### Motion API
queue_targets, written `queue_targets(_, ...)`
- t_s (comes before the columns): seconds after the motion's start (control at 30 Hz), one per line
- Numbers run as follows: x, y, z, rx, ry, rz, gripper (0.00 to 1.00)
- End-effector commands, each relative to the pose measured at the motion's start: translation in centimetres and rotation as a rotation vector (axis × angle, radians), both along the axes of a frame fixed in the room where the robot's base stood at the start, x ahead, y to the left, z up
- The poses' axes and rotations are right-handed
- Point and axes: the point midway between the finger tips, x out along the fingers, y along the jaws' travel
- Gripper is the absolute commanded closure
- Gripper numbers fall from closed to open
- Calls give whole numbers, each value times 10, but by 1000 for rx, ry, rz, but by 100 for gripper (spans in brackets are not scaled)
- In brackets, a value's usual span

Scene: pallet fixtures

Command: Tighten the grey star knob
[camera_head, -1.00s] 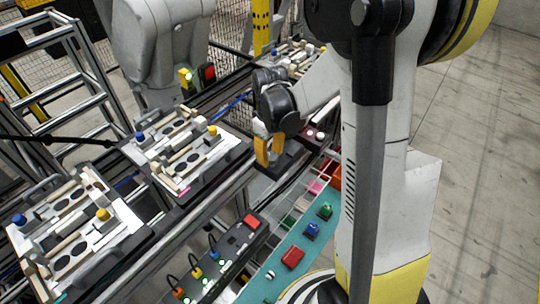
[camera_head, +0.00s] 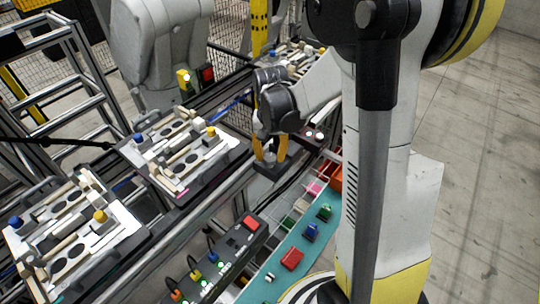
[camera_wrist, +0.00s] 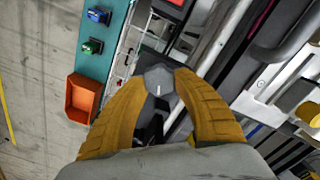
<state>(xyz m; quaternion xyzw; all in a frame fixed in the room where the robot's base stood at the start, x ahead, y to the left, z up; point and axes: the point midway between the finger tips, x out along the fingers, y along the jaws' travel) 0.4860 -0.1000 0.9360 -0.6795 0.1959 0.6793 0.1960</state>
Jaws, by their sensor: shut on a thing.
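The grey star knob (camera_wrist: 159,82) shows in the wrist view between the tips of my yellow fingers, with a short pale mark on its top. My gripper (camera_wrist: 160,88) is shut on it, one finger on each side. In the head view my gripper (camera_head: 270,156) points down at a dark block (camera_head: 272,168) beside the rail. There the knob is mostly hidden by the fingers.
Pallets with fixtures (camera_head: 238,150) stand on the conveyor to the left. A control box with a red button (camera_head: 251,222) is in front. A teal shelf (camera_head: 272,262) holds small parts, and an orange bin (camera_wrist: 82,98) stands at its end.

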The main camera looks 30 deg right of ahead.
Motion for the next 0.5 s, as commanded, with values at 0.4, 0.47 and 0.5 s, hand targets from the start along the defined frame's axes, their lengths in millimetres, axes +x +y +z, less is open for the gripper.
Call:
queue_targets(0.4,-1,-1,-1,0,1,-198,95)
queue_targets(0.47,-1,-1,-1,0,1,-209,95)
queue_targets(0.5,-1,-1,0,0,1,-215,95)
